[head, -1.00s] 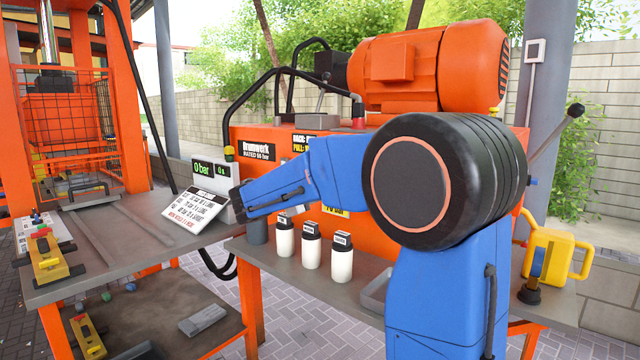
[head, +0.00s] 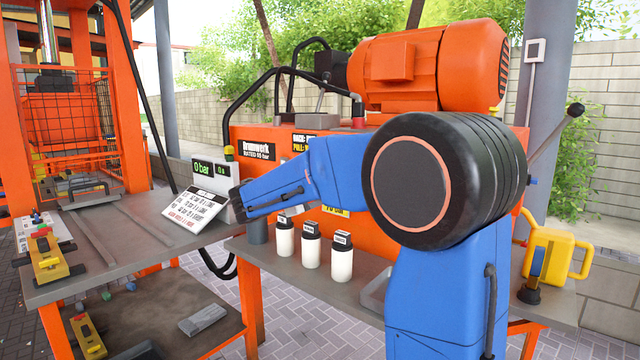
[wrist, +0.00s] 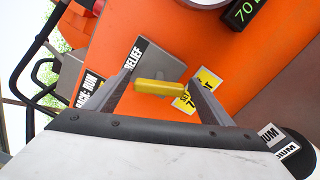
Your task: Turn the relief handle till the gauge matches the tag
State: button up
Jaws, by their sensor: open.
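In the wrist view the relief handle is a yellow bar (wrist: 158,86) on the orange panel, lying roughly crosswise in the picture beside a grey "RELIEF" label (wrist: 138,55). My gripper (wrist: 163,77) is open, with one finger on each side of the bar; I cannot tell whether either touches it. A yellow tag (wrist: 207,80) sits right of the bar, partly covered by the right finger. A dark gauge display (wrist: 243,14) with green digits starting "70" is cut off at the top right. In the head view my blue arm hides the handle and gripper; a yellow tag (head: 336,211) shows below the arm.
White bottles (head: 312,250) stand along the bench front. A display reading "0 bar" (head: 203,168) and a white instruction card (head: 195,211) stand left of my arm. The orange motor (head: 425,70) is behind, a yellow can (head: 550,255) at right. A lever (head: 555,130) juts out at right.

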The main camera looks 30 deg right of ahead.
jog(key=v, duration=1.7)
jog(key=shift+a, duration=0.15)
jog(key=shift+a, duration=0.1)
